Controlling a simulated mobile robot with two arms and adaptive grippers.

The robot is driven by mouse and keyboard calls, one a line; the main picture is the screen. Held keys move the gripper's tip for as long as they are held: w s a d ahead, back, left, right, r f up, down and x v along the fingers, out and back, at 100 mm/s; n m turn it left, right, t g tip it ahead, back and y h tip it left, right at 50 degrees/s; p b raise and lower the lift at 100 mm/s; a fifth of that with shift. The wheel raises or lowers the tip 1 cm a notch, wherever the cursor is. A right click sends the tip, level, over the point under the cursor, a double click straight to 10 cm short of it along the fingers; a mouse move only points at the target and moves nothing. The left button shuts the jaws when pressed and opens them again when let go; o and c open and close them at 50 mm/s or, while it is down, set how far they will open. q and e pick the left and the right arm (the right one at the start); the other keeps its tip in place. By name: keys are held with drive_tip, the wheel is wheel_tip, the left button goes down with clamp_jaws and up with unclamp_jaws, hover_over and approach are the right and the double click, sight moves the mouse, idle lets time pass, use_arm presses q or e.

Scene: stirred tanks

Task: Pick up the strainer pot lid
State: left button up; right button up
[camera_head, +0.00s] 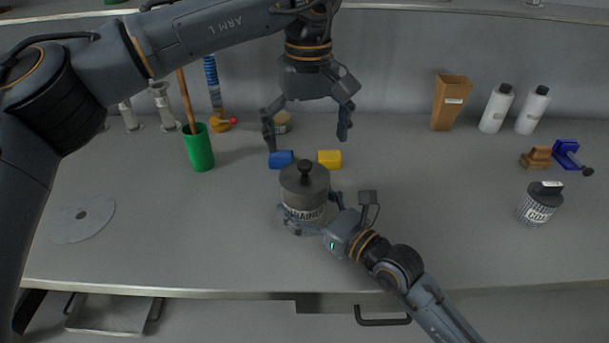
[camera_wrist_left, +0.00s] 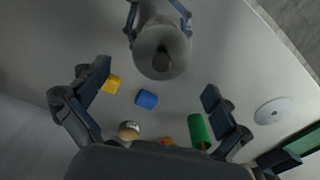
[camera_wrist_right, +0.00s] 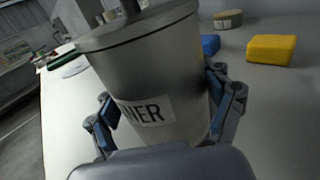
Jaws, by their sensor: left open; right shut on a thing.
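The strainer pot (camera_head: 305,211) stands upright on the grey worktop, with its dark lid (camera_head: 304,180) and round knob on top. The lid also shows from above in the left wrist view (camera_wrist_left: 161,52), and the labelled pot fills the right wrist view (camera_wrist_right: 150,85). My right gripper (camera_head: 308,222) is shut around the pot's body, its fingers on both sides below the lid. My left gripper (camera_head: 307,135) is open and empty, pointing down above and behind the lid, apart from it. The lid sits on the pot.
A blue block (camera_head: 281,159) and a yellow block (camera_head: 329,159) lie behind the pot. A green cup (camera_head: 199,149) with a stick stands left. A labelled canister (camera_head: 540,204) stands right, a flat disc (camera_head: 83,219) lies left. The worktop right of the pot is fairly clear.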

sight(305, 164)
use_arm(q)
drive_tip(key=shift+w+a+f, duration=0.1)
drive_tip(key=shift+f, duration=1.4)
drive_tip(key=shift+a+f, duration=0.1)
drive_tip(key=shift+f, duration=1.4)
drive_tip(key=c, duration=2)
drive_tip(key=shift+f, duration=0.15)
clamp_jaws()
